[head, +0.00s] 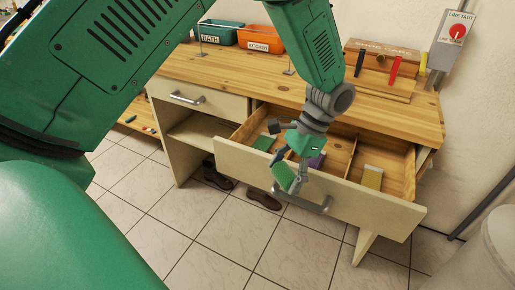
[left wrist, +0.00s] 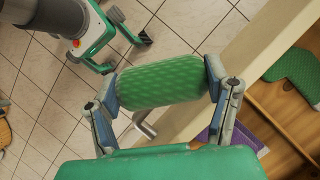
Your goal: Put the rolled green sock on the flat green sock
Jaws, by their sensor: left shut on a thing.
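The rolled green sock (left wrist: 162,82) is a textured green roll held across the fingers of my left gripper (left wrist: 160,88) in the left wrist view. In the head view my left gripper (head: 290,176) hangs by the open drawer's front edge, with the rolled sock (head: 283,177) in it. The flat green sock (head: 263,143) lies in the drawer's left compartment, behind and left of the gripper. It also shows at the right of the left wrist view (left wrist: 294,66), apart from the roll.
The open drawer (head: 375,200) has wooden dividers. A purple sock (head: 317,160) lies in its middle and a yellow one (head: 372,177) at its right. The drawer front and its handle (head: 305,203) stand below my left gripper. Dark shoes (head: 263,198) stand on the tiled floor.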

